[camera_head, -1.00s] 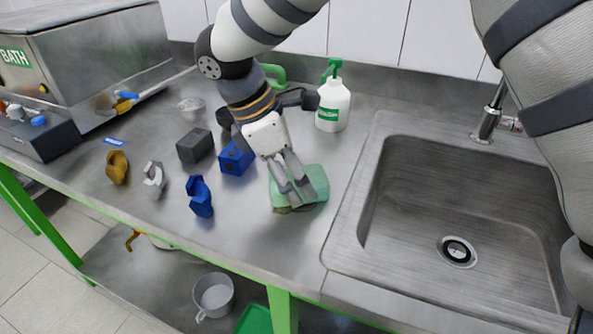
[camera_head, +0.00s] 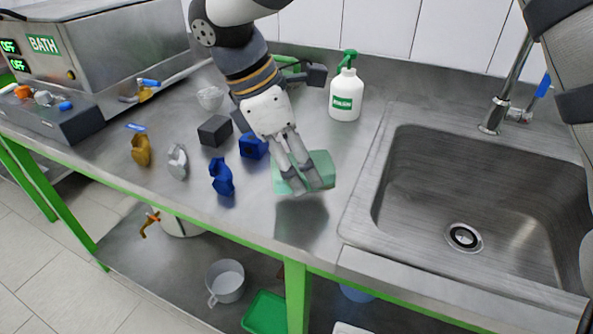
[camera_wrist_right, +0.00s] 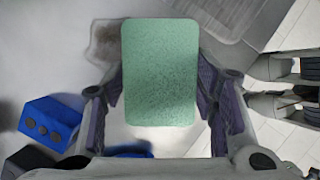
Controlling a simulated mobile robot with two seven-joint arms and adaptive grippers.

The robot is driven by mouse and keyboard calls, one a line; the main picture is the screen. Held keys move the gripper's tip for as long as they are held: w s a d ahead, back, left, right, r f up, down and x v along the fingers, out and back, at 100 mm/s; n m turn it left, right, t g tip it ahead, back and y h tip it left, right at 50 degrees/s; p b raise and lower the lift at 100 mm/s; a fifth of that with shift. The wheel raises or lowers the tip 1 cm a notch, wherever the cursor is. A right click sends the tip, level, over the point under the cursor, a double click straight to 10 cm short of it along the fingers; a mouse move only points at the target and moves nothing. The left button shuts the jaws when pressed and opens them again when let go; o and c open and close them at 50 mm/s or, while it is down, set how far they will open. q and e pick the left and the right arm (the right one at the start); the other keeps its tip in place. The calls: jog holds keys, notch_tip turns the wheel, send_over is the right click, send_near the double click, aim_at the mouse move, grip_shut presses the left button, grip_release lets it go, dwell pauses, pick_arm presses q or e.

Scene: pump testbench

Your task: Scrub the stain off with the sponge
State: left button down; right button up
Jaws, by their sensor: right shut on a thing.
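My right gripper (camera_head: 305,181) is shut on a green sponge (camera_head: 322,166). The sponge is held above the steel worktop, with a dark shadow on the metal below it. In the right wrist view the sponge (camera_wrist_right: 160,75) sits between the fingers of the right gripper (camera_wrist_right: 160,95), its broad face toward the camera. A brownish stain (camera_wrist_right: 104,40) shows on the worktop just left of the sponge's upper end there; the sponge may cover part of it. In the head view I cannot make out the stain. My left gripper is not in view.
Blue blocks (camera_head: 222,177), a dark block (camera_head: 215,130) and small clamp-like parts (camera_head: 177,160) stand left. A bath unit (camera_head: 100,55) fills the far left.

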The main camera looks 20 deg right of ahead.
jog(key=shift+s+a+r, duration=0.1)
jog(key=shift+r, duration=0.8)
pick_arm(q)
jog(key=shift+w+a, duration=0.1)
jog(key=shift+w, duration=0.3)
pick_arm(e)
jog(key=shift+r, duration=1.35)
